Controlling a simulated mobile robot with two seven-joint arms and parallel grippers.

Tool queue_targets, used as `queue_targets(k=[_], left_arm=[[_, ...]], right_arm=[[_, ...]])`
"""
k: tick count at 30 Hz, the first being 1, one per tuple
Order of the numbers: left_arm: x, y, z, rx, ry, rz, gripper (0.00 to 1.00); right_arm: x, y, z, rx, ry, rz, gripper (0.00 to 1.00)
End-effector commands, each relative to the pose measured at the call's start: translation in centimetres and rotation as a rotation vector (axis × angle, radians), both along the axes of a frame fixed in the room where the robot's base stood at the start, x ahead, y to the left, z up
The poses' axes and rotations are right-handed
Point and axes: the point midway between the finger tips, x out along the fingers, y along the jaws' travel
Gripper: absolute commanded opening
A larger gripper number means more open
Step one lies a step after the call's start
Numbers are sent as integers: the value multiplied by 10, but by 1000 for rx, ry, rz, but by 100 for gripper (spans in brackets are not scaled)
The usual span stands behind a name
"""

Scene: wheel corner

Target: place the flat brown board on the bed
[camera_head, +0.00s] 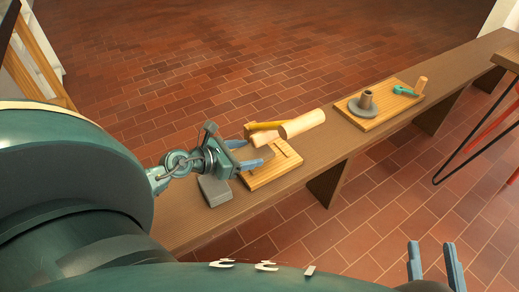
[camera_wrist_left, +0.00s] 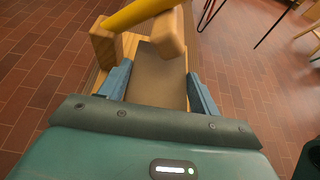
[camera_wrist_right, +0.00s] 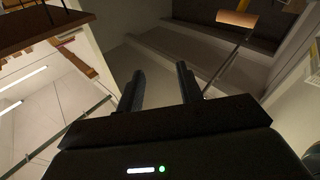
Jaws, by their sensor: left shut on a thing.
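The flat brown board (camera_wrist_left: 160,78) lies between the two blue fingers of my left gripper (camera_wrist_left: 160,92) in the left wrist view; the gripper is shut on it. In the head view the board (camera_head: 258,156) shows partly between the fingers, above or on a light wooden base (camera_head: 282,172), likely the bed. I cannot tell whether they touch. My right gripper (camera_head: 435,265) is open and empty, low at the right of the head view.
A long brown bench (camera_head: 335,148) carries these things. A grey block (camera_head: 214,190) is beside my left gripper. Further right, a wooden tray (camera_head: 383,116) holds a grey round piece and a teal piece. Tiled floor surrounds the bench.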

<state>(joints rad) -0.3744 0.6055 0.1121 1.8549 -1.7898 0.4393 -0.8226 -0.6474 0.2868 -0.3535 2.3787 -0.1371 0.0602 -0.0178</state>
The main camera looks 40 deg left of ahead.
Motion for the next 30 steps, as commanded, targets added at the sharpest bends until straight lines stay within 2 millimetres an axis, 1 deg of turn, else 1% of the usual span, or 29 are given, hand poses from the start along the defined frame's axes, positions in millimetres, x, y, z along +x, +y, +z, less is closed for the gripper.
queue_targets(k=[1, 4, 6, 9, 11, 13, 14, 15, 18, 24, 30], left_arm=[[12, -5, 4, -3, -4, 0, 38], [28, -11, 1, -3, -2, 1, 38], [35, -15, 1, -2, -1, -1, 38], [40, -17, -1, 0, 1, -1, 38], [40, -17, -6, 0, 2, -2, 38], [40, -18, -17, 0, 2, -2, 38], [40, -17, -21, -1, 2, -1, 38], [40, -17, -27, -1, 2, -1, 38], [40, -17, -35, -1, 0, -1, 38], [40, -17, -36, -1, 0, -1, 38], [40, -17, -36, -1, 2, -1, 38]], right_arm=[[0, -1, 3, -6, -1, -2, 36], [0, -1, 1, -15, -4, -5, 36], [0, -1, 1, -19, -4, -5, 36], [0, -1, -1, -21, -4, -5, 36], [0, -1, -6, -17, -2, -5, 36], [0, -1, -16, 1, 8, -2, 36], [1, 0, -14, 17, 6, 3, 36], [1, 3, -8, 41, -5, 14, 36], [1, 5, -6, 75, -9, 30, 36], [1, 6, -1, 97, -7, 40, 36], [1, 6, -1, 96, -6, 40, 36]])
